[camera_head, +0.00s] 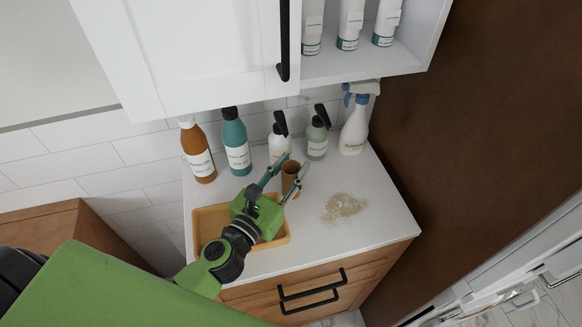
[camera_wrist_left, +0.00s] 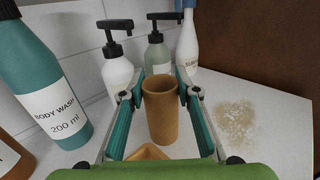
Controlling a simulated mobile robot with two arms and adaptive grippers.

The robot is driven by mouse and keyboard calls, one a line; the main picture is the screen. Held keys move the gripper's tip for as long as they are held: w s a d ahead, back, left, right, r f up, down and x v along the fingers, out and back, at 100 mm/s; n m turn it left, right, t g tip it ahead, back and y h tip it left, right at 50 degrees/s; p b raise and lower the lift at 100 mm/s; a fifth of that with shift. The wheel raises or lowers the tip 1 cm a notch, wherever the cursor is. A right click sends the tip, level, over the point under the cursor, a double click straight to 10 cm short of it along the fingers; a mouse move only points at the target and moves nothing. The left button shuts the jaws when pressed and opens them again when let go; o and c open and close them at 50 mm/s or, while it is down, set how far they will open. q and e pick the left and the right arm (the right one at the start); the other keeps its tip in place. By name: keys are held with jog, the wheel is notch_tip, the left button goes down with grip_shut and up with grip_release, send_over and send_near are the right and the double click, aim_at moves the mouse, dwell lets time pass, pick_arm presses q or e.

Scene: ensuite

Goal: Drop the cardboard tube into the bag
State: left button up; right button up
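The cardboard tube (camera_head: 290,178) is brown, hollow and upright on the white counter. It also shows in the left wrist view (camera_wrist_left: 162,115), with its open rim towards me. My left gripper (camera_head: 294,163) is open over the counter, with one finger on each side of the tube. In the left wrist view the gripper (camera_wrist_left: 160,86) shows a gap between each finger and the tube, so it does not look gripped. No bag shows in either view. My right gripper is not in view.
A yellow-brown tray (camera_head: 211,222) lies under my left gripper. Several bottles stand behind the tube, including an orange one (camera_head: 197,150), a teal one (camera_head: 236,143) and a spray bottle (camera_head: 355,128). Pale crumbs (camera_head: 343,207) lie right of the tube. A brown panel (camera_head: 465,110) bounds the right side.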

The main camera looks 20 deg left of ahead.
pick_arm(q)
jog(key=o, duration=0.3)
